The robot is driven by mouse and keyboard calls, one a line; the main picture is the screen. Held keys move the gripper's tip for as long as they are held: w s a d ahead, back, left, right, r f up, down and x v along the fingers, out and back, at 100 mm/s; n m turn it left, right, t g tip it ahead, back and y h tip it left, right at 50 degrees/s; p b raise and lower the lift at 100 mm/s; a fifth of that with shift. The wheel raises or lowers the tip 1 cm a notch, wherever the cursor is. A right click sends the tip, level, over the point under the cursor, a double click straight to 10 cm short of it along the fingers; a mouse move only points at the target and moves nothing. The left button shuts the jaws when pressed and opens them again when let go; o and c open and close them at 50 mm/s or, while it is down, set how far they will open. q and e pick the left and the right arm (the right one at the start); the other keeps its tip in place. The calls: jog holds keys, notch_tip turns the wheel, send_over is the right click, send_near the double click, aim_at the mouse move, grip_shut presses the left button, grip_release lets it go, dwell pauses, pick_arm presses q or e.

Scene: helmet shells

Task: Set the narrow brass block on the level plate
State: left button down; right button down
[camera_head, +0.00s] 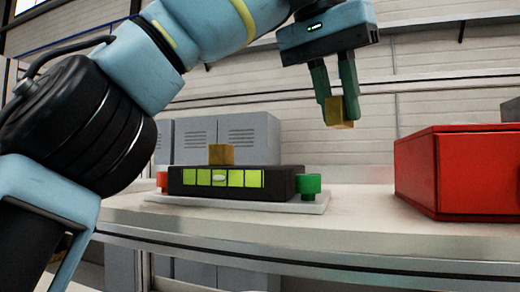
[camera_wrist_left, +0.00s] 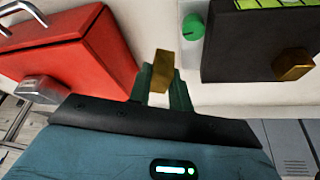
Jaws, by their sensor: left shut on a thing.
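My left gripper (camera_head: 336,98) is shut on a narrow, upright brass block (camera_head: 338,112) and holds it in the air, above and to the right of the level plate. The held block also shows in the left wrist view (camera_wrist_left: 162,70). The level plate (camera_head: 285,182) is a dark slab with a bright green strip on its front; a pale bubble (camera_head: 219,178) sits near the strip's middle. A wider brass block (camera_head: 221,154) rests on its top, and also shows in the left wrist view (camera_wrist_left: 293,64). My right gripper is not in view.
A green knob (camera_head: 310,185) sticks out at the plate's right end, a red knob (camera_head: 162,181) at its left. A pale base (camera_head: 310,208) lies under it on the bench. A red box (camera_head: 470,172) stands at right. Bare bench (camera_head: 365,205) lies between.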

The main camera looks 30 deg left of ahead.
pick_arm(q)
jog(key=w+a, duration=0.1)
jog(key=a, duration=0.6)
jog(key=w+a+f, duration=0.1)
jog(key=a, duration=0.3)
jog(key=shift+w+a, duration=0.3)
jog(key=shift+w, duration=0.05)
jog(key=shift+w+a+f, duration=0.1)
jog(key=shift+a+f, duration=0.3)
jog(key=shift+f, duration=1.4)
jog(key=shift+f, duration=0.15)
jog(key=c, duration=1.3)
grip_release()
jog(key=shift+v, duration=3.85)
jog(key=shift+w, duration=0.1)
